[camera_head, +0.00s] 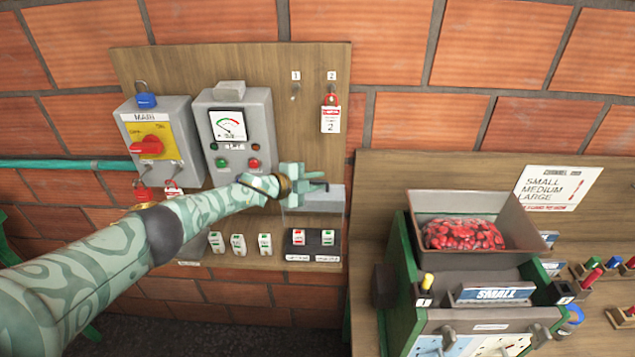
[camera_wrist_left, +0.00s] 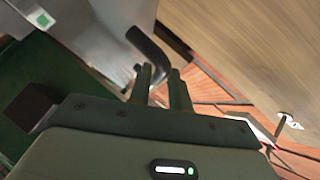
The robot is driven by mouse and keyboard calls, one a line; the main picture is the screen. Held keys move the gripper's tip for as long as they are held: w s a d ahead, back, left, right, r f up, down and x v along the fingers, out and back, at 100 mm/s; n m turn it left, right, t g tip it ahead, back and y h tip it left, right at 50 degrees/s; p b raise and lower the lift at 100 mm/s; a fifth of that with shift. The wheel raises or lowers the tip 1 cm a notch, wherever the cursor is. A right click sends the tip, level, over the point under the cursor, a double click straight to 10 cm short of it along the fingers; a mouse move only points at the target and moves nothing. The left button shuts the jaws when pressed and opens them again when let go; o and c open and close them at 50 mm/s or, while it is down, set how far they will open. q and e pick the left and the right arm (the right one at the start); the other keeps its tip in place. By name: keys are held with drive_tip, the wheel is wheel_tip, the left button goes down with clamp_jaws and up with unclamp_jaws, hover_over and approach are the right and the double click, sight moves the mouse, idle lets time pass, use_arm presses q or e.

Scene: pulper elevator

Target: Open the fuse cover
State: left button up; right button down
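A grey surface shows behind the handle. My right gripper is not in view.
Left on the panel are the main switch box (camera_head: 160,145) and a meter box (camera_head: 236,130). A sorting machine with a bin (camera_head: 465,205) of red berries stands to the right.

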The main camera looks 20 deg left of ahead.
use_arm(q)
drive_tip(key=shift+s, duration=0.1)
drive_tip(key=shift+s+a+r+p, duration=0.2)
drive_tip(key=shift+s+p, duration=0.15)
drive_tip(key=shift+p, duration=0.15)
drive_tip(key=p+v, duration=0.2)
drive_tip(key=v, duration=1.3)
drive_tip(key=shift+s+r, duration=0.2)
